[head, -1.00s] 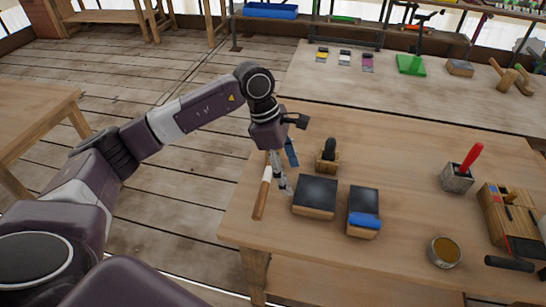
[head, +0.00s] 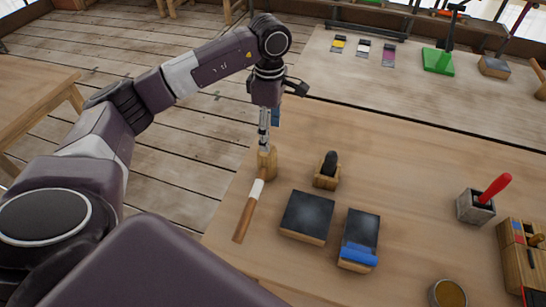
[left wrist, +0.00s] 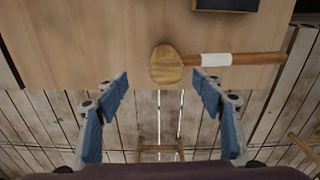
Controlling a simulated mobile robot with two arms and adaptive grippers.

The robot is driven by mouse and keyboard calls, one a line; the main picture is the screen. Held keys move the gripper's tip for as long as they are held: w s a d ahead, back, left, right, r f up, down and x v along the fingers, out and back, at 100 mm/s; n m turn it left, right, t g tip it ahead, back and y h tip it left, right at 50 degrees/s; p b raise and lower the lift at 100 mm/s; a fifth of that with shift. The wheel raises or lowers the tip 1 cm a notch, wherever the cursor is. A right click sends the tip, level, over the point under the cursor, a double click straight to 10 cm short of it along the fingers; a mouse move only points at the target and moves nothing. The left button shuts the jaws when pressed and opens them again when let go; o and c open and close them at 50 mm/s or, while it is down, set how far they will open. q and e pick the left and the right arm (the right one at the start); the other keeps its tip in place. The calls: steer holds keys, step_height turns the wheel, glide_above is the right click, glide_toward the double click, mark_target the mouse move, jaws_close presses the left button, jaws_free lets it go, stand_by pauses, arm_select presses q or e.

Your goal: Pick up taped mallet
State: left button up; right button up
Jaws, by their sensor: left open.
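The taped mallet (head: 249,203) lies along the left edge of the workbench in the head view. It has a brown wooden handle with a white tape band and a rounded wooden head (left wrist: 166,65) at its far end. In the left wrist view the handle runs right from the head. My left gripper (head: 265,147) is above the mallet's head, pointing down. Its blue-padded fingers (left wrist: 165,90) are open and apart, with the mallet's head between and beyond them in the picture. Nothing is held. My right gripper is not in view.
Two dark-topped blocks (head: 307,216) stand right of the mallet, one with a blue roll (head: 359,256). A small wooden box with a dark knob (head: 327,172) is close to the gripper. A grey holder with a red handle (head: 476,206) stands farther right. The floor lies left of the bench edge.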

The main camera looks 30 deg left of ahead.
mark_target(267, 163)
arm_select(q)
steer(key=shift+s+f, duration=0.15)
steer(key=shift+f, duration=0.3)
steer(key=shift+s+a+f+p, duration=0.15)
steer(key=shift+s+f+p, duration=0.6)
steer(key=shift+f+p, duration=0.25)
steer(key=f, duration=0.1)
steer(key=f+p, duration=0.1)
steer(key=shift+w+f, duration=0.2)
steer(key=shift+f, duration=0.2)
steer(key=shift+w+f, duration=0.1)
steer(key=shift+f, duration=0.5)
steer(key=c, duration=1.4)
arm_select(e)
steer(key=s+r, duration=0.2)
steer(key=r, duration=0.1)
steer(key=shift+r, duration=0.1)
arm_select(q)
steer(key=shift+r, duration=0.1)
